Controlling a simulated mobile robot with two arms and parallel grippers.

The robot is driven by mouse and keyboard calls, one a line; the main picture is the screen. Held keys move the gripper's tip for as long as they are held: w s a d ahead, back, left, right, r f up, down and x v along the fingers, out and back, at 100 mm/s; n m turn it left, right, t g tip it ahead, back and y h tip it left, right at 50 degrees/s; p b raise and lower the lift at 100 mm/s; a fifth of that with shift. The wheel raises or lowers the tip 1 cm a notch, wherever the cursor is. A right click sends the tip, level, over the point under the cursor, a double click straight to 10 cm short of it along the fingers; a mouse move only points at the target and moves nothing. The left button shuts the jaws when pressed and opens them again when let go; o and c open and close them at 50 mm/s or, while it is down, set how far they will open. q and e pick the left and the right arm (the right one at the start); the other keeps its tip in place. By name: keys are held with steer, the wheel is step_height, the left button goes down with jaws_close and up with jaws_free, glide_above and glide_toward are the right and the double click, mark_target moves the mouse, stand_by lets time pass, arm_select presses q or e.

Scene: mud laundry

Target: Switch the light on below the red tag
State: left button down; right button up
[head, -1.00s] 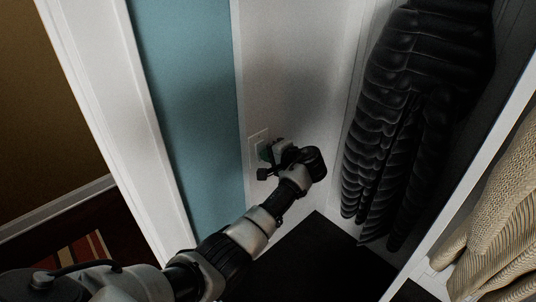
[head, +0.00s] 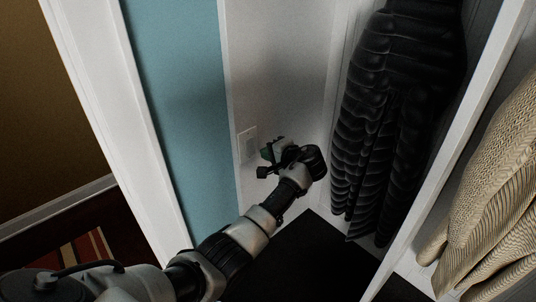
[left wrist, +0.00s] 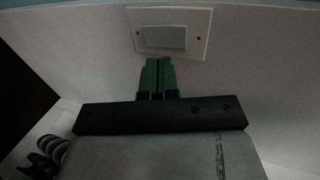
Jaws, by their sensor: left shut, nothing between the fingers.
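A pale switch plate (head: 247,144) with a rectangular rocker is on the white wall, just right of the blue wall strip. It also shows in the left wrist view (left wrist: 201,40), just beyond my fingertips. No red tag shows in either view. My right gripper is not in view.
A black puffy coat (head: 395,120) hangs right of the gripper. A beige knit garment (head: 495,200) hangs beyond a white divider (head: 455,140). A dark surface (head: 310,262) lies below. A white door frame (head: 110,100) stands at left.

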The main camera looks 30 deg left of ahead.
arm_select(q)
steer(key=b+v, duration=0.3)
steer(key=v, duration=0.5)
steer(key=shift+r, duration=0.2)
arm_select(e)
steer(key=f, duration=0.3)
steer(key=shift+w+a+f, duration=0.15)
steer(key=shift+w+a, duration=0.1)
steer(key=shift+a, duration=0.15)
arm_select(q)
steer(key=shift+a+r, duration=0.1)
